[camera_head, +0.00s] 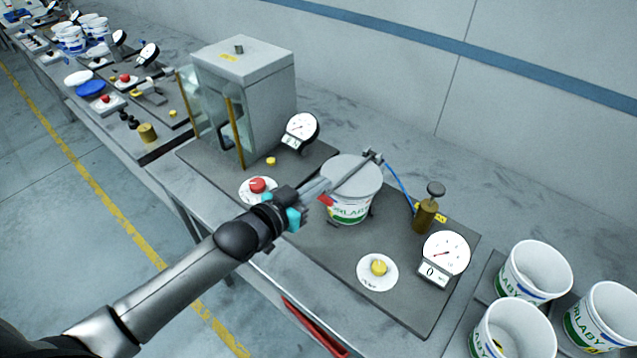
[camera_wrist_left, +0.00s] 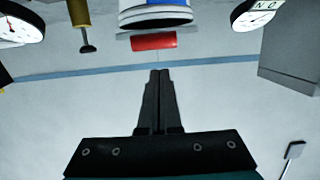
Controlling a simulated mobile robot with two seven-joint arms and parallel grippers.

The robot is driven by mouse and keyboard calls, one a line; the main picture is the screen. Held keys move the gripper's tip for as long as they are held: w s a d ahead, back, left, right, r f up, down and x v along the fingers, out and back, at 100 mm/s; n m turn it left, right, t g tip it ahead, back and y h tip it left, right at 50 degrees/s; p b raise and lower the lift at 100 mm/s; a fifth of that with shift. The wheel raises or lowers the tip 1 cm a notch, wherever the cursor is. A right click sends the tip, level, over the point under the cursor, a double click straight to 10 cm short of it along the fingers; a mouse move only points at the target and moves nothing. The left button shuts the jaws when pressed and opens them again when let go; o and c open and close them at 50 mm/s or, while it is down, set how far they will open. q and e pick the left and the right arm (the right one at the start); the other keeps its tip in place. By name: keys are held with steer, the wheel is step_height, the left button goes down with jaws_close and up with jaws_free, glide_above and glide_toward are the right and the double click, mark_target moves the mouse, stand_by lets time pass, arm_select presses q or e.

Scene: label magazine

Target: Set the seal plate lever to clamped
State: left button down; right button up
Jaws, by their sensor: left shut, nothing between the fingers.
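The seal plate lever (camera_head: 352,176) is a grey bar running across the top of a white lidded bucket (camera_head: 349,210) from a pivot at its back right. Its red grip (camera_head: 326,200) is at the near left of the bucket. In the left wrist view the red grip (camera_wrist_left: 153,42) lies just beyond my fingertips, in front of the bucket (camera_wrist_left: 155,18). My left gripper (camera_head: 318,186) is shut and empty, close beside the grip; its closed fingers (camera_wrist_left: 160,75) point toward it with a small gap. Part of the lever is hard to separate from my fingers.
A gauge (camera_head: 446,252), yellow knob (camera_head: 379,267) and brass cylinder (camera_head: 425,215) stand right of the bucket on the dark plate. A red button (camera_head: 258,185), another gauge (camera_head: 300,130) and a grey cabinet (camera_head: 250,95) are left. Open buckets (camera_head: 537,270) stand at lower right.

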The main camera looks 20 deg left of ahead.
arm_select(q)
steer(key=f+v, duration=0.2)
steer(key=v, duration=0.7)
steer(key=shift+s+r, duration=0.4)
arm_select(e)
steer(key=shift+r, duration=0.3)
